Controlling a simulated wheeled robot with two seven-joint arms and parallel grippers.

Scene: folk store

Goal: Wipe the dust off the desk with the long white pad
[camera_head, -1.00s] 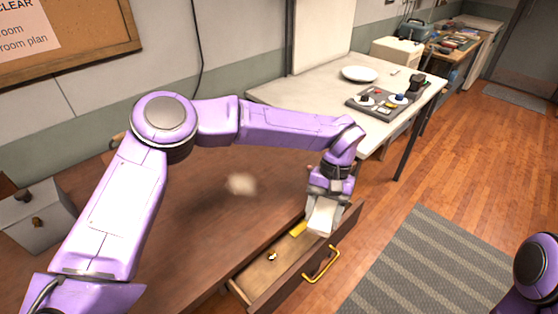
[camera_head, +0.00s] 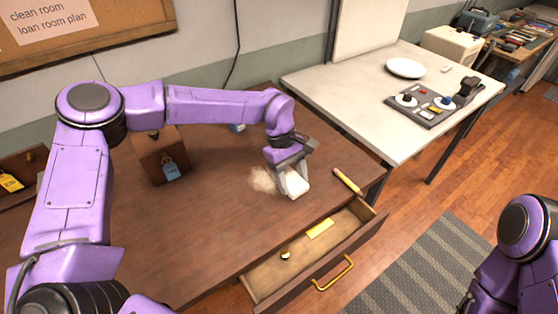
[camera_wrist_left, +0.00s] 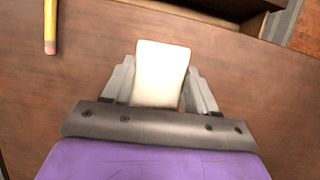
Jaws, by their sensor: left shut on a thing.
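My left gripper (camera_head: 282,180) is shut on the white pad (camera_head: 296,184) over the brown desk (camera_head: 210,225), near its front edge. The pad also shows between the two fingers in the left wrist view (camera_wrist_left: 162,72). It looks low at the desk top; I cannot tell whether it touches. A pale tan patch of dust (camera_head: 262,180) lies just left of the pad in the head view. My right arm shows at the right edge, but its gripper is out of view.
An open drawer (camera_head: 350,244) juts out in front, holding a yellow item (camera_head: 320,228). A wooden box with a blue tag (camera_head: 170,172) stands farther back. A white table (camera_head: 345,100) adjoins at right.

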